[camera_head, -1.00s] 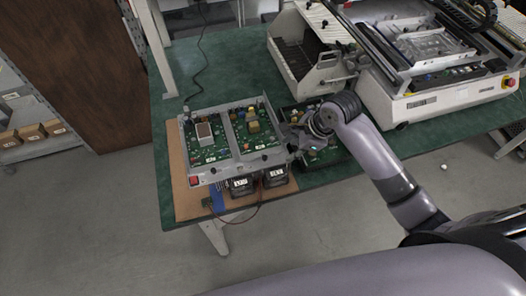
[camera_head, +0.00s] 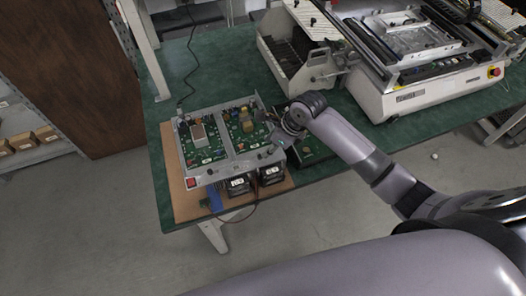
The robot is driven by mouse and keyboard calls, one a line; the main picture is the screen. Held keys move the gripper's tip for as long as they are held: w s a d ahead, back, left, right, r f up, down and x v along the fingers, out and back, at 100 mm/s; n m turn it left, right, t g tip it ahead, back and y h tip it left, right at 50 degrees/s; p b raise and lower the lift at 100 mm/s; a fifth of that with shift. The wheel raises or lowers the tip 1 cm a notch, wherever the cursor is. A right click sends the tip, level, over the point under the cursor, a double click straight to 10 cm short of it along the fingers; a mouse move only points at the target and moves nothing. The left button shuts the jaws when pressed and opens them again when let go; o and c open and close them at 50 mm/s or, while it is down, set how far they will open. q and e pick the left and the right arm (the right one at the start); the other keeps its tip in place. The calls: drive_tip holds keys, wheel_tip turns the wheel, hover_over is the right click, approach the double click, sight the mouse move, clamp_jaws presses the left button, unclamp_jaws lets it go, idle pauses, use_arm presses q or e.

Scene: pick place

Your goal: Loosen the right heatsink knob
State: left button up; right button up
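A grey metal fixture (camera_head: 237,158) holds two green circuit boards, the left board (camera_head: 203,145) and the right board (camera_head: 246,131), near the table's left front corner. Small dark knobs show along its front rail, but I cannot tell which is the right heatsink knob. My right gripper (camera_head: 283,141) is at the fixture's right edge, close to the right board. Its fingers are small and partly hidden by the wrist, so I cannot tell whether it is open or touches a knob. My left gripper is out of view.
Two black fans (camera_head: 238,186) sit at the fixture's front, with a red-black cable hanging below. A dark tray with a green board (camera_head: 308,150) lies under my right forearm. A large white machine (camera_head: 415,97) stands at the back right. Bare green table (camera_head: 225,70) lies behind the fixture.

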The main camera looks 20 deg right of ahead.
sight(259, 155)
drive_tip(key=x, duration=0.6)
drive_tip(key=shift+w+f, duration=0.15)
drive_tip(key=shift+f, duration=0.1)
drive_tip(key=shift+c, duration=0.5)
